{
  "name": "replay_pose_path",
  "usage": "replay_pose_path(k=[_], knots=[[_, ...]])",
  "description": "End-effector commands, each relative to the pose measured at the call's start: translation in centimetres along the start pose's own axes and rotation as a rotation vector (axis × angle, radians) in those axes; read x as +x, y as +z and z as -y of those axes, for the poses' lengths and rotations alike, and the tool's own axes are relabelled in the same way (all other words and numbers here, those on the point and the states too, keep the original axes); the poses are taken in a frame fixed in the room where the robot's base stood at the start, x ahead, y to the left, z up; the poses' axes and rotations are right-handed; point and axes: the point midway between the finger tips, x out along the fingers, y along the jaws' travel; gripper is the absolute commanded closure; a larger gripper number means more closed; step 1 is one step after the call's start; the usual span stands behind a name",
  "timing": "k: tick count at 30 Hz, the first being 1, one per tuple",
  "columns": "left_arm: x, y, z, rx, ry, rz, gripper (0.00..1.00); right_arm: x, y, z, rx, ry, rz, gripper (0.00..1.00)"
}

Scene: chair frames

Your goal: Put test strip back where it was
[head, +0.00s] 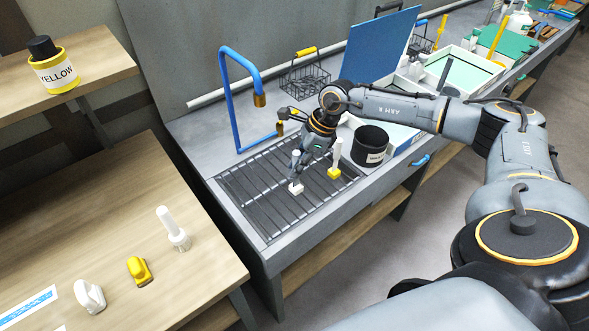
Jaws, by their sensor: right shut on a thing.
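My right gripper (303,165) reaches down over the slatted drain grate (262,207) and is shut on a slim upright piece with a white block-like foot (296,188). The foot is at or just above the slats; I cannot tell if it touches. The fingers hide part of the piece. A similar white stick with a yellow foot (334,172) stands upright on the grate to its right. I cannot tell for sure which thing is the test strip. My left gripper is not in view.
A blue faucet (229,95) rises behind the grate. A black jar (370,146) stands right of the grate. The wooden table (120,215) at left holds a white bottle (173,230), a yellow piece (139,271) and a white piece (89,296). A YELLOW jar (54,72) sits on the shelf.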

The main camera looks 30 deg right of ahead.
Motion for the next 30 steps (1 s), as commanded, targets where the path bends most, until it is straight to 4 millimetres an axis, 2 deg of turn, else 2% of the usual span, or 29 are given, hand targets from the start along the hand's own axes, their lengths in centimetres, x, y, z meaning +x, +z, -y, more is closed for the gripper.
replay_pose_path(k=[3,6,9,21,22,24,25,30], knots=[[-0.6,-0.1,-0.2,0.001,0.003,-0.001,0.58,1.1,0.3,0.3,-0.001,0.002,-0.001,1.00],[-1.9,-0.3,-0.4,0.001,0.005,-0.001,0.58,2.2,-0.4,0.2,0.002,0.004,-0.004,1.00],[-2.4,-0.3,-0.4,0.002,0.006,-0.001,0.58,3.3,-0.8,0.2,0.001,0.003,-0.002,1.00],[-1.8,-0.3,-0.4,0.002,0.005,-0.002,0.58,4.2,-1.2,0.3,0.000,0.001,-0.001,1.00],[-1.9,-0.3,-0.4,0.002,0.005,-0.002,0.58,4.1,-1.2,0.3,0.000,0.000,-0.001,0.77],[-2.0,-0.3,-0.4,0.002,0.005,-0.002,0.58,4.0,-1.2,0.3,0.000,0.001,-0.001,0.63],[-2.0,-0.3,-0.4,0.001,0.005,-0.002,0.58,4.0,-1.2,0.3,0.000,0.001,-0.001,0.59],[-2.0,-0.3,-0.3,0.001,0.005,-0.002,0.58,4.0,-1.1,0.3,0.000,0.001,-0.001,0.59]])
